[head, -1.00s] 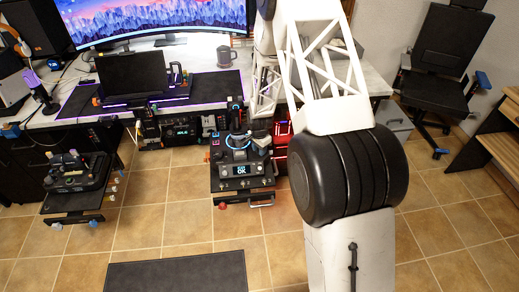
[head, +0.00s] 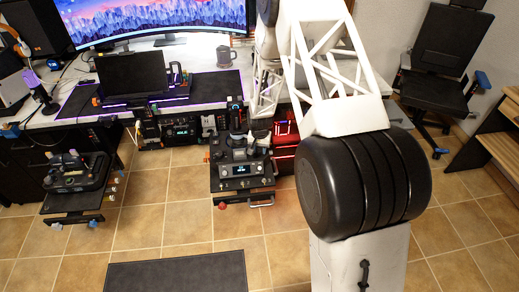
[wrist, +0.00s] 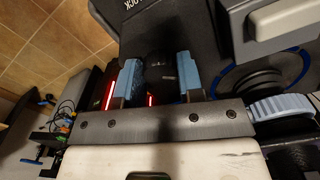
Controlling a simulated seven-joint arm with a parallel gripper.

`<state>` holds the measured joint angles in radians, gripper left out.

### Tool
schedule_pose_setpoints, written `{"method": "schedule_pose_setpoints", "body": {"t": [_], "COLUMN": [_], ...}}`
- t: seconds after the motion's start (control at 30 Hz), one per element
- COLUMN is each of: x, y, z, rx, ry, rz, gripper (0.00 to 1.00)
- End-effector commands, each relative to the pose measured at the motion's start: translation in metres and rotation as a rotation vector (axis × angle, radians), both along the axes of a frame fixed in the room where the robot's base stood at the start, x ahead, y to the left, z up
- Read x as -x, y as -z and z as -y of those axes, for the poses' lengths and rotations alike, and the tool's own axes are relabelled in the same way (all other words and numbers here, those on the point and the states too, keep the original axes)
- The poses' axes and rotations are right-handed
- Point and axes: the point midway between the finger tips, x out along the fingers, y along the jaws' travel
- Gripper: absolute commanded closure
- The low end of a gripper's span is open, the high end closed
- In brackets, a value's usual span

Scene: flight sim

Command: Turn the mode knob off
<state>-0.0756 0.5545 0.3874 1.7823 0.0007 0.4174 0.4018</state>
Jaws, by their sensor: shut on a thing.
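The mode knob (wrist: 162,78), black with a small pale mark, sits between the two blue fingers of my gripper (wrist: 158,64) in the wrist view. The fingers are shut on it from both sides. In the head view, a black control console (head: 222,186) with a small lit display (head: 235,170) and several small switches stands at the front edge of the desk. I cannot make out the knob or the fingertips clearly there. The display's text is too small to read.
A large round blue-ringed control (wrist: 262,80) and a grey lever block (wrist: 270,25) lie right of my gripper in the wrist view. Another control unit (head: 75,180) stands at the left. The desk (head: 200,68) holds a monitor and mug (head: 224,56).

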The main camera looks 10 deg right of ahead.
Motion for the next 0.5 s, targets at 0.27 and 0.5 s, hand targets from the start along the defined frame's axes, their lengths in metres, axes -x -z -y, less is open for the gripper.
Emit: {"method": "schedule_pose_setpoints", "body": {"t": [0.27,0.5], "x": [0.0001,0.0], "y": [0.0,-0.0001], "z": [0.0003,0.0003], "rx": [0.0,0.0], "ry": [-0.076,-0.082], "rz": [0.0,0.0], "gripper": [0.89,0.89]}}
